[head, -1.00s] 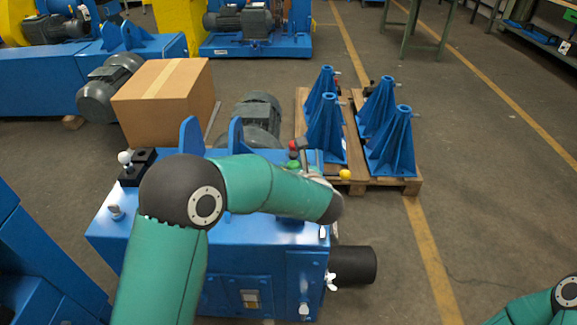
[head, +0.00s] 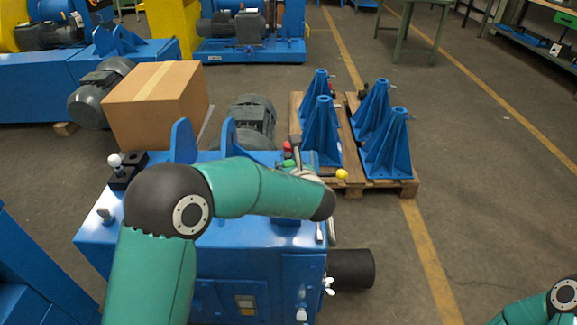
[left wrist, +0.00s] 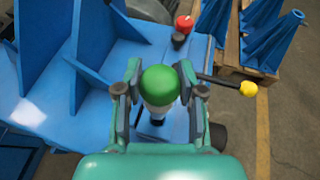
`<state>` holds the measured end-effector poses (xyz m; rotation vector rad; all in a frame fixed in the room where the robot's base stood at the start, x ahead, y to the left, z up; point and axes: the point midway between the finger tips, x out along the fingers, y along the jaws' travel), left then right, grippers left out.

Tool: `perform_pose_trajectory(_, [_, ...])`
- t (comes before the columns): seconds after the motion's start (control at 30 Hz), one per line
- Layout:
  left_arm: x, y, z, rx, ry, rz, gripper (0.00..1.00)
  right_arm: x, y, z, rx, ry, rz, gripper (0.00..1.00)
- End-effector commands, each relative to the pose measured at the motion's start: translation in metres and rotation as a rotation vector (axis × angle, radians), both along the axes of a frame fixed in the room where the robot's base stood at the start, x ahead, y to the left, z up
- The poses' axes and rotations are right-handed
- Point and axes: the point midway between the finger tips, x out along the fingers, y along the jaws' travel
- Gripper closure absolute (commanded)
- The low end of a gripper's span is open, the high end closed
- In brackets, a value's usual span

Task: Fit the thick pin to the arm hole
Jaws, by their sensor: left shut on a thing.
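My left gripper (left wrist: 160,98) is shut on a pin with a green ball knob (left wrist: 160,84) and a pale collar, held over the blue machine housing. The pin's lower end is hidden below the knob, so I cannot tell whether it is in a hole. In the head view my left gripper (head: 308,177) is mostly hidden behind its own forearm, over the housing's right end. A dark lever with a yellow ball (left wrist: 248,88) sticks out just right of the fingers. The arm hole is not visible. My right gripper is out of view.
A red knob (left wrist: 184,22) stands on the housing beyond the gripper. Blue upright plates (head: 182,141) rise from the housing (head: 92,247). A white-knobbed black block (head: 128,172) sits at its left. Blue stands (head: 320,136) on a pallet are behind right.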

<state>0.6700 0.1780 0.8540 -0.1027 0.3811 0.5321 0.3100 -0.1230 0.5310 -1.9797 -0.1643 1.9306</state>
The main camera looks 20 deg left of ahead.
Motion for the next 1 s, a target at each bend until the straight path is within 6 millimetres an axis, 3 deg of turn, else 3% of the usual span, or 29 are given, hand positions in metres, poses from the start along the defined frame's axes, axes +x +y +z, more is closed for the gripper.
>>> perform_pose_trajectory(0.03, [0.000,0.000,-0.009,0.001,-0.002,0.000,1.00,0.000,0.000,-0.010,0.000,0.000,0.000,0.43])
perform_pose_trajectory(0.3, [0.000,0.000,-0.029,0.000,-0.002,0.000,1.00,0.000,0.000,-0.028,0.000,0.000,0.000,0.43])
perform_pose_trajectory(1.0, [0.000,0.000,-0.031,0.000,-0.002,0.000,1.00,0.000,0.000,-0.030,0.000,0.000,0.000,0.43])
